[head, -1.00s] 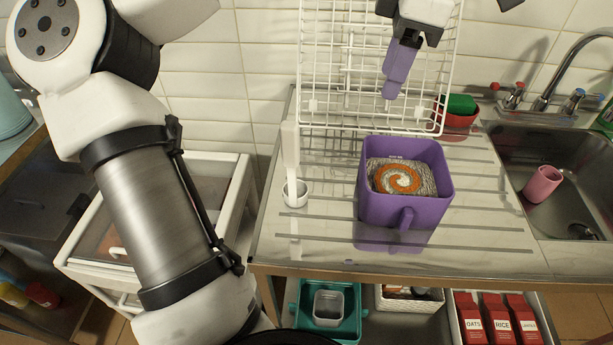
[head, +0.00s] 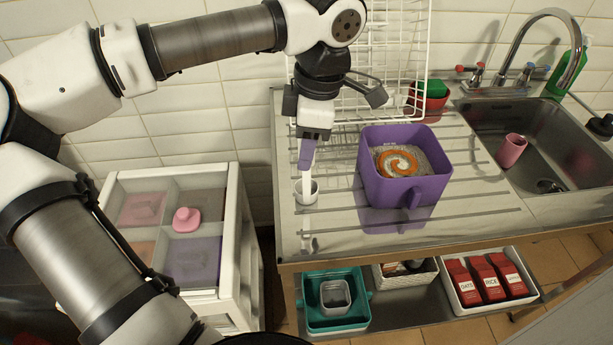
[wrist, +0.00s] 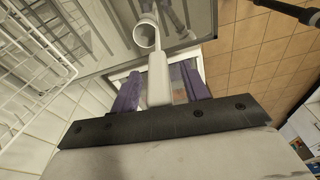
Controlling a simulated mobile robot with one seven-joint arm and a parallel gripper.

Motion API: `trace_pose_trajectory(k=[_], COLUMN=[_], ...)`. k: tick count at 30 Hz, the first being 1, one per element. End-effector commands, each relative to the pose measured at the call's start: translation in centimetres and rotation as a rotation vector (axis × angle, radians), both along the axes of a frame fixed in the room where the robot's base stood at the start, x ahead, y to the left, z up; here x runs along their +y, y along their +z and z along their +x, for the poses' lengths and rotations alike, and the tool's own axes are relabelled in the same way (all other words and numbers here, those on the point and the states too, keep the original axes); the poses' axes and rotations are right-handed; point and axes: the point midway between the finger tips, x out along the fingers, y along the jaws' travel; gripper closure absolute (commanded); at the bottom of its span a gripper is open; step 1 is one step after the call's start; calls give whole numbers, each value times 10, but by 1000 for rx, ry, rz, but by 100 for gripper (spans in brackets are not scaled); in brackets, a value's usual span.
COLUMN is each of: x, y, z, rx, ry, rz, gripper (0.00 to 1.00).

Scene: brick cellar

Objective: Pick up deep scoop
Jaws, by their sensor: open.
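The deep scoop (head: 306,193) is white, with a round cup and a long handle. It stands upright on the metal drainboard, left of the purple bin. In the head view my gripper (head: 306,153) is over it, with the purple fingers at the upper handle and hiding part of it. In the wrist view the scoop's handle (wrist: 158,72) reaches up between the two purple fingers of my gripper (wrist: 161,88), with a finger on each side. The jaws are open and the scoop still rests on the counter.
The purple bin (head: 437,188) holds a swirled round item. A white wire rack (head: 408,100) stands behind, against the tiles. The sink (head: 520,125) with a pink cup (head: 511,150) is at right. A white drawer unit (head: 235,240) stands left of the counter.

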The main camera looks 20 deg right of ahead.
Motion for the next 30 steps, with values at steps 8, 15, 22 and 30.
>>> trace_pose_trajectory(k=[8, 15, 22, 30], x=[1, 1, 1, 1], y=[-6, -6, -5, -1], z=[0, 0, 0, 1], rx=[0, 0, 0, -2], ry=[1, 1, 1, 2], rz=[0, 0, 0, -1], gripper=[55, 82, 100, 100])
